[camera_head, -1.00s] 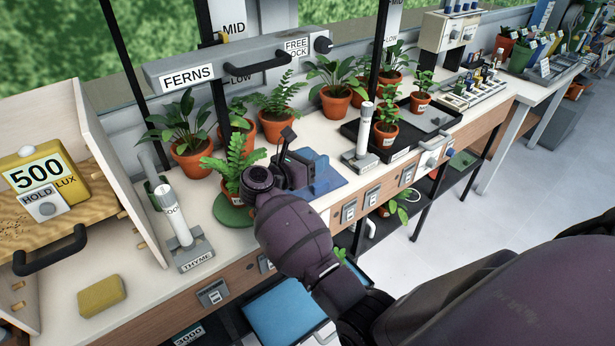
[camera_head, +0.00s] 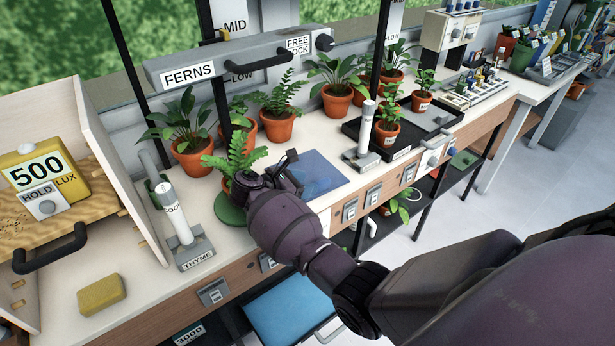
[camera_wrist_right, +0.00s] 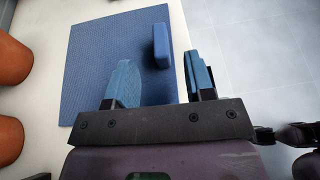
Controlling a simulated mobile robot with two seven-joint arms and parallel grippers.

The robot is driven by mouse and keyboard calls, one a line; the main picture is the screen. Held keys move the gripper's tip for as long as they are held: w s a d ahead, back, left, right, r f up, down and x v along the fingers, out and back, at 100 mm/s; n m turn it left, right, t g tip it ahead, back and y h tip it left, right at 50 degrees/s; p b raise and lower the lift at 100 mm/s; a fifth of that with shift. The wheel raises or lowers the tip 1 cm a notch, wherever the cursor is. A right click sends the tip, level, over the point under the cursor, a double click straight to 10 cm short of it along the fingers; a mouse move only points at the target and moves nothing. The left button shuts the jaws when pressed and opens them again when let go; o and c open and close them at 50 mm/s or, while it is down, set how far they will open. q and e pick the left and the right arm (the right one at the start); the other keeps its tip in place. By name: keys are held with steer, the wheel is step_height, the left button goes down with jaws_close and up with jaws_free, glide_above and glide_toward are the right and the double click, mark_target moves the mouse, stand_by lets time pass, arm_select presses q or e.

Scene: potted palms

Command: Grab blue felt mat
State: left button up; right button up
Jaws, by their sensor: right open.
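The blue felt mat (camera_head: 322,170) lies flat on the white bench. In the right wrist view the mat (camera_wrist_right: 95,45) fills the upper left, with a raised blue tab (camera_wrist_right: 161,46) near its right edge. My right gripper (camera_head: 290,166) is at the mat's left side in the head view and hides part of it. In the right wrist view the gripper (camera_wrist_right: 161,78) is open, one blue finger over the mat and the other beyond its edge. The tab is ahead, between the lines of the fingers, with nothing held. My left gripper is not in view.
A potted fern (camera_head: 235,160) on a green saucer (camera_head: 230,209) stands close to the gripper's left. A white post (camera_head: 366,130) and a black tray (camera_head: 350,129) stand to the right. A grey bar labelled FERNS (camera_head: 235,62) overhangs the pots.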

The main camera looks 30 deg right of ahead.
mark_target(322, 181)
steer(key=x, duration=0.5)
steer(key=shift+d, duration=0.35)
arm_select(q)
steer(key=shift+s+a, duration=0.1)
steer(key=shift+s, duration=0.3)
arm_select(e)
steer(key=shift+d+f, duration=0.25)
steer(key=shift+d, duration=0.05)
jaws_close()
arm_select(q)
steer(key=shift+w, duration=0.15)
arm_select(e)
steer(key=shift+r, duration=0.15)
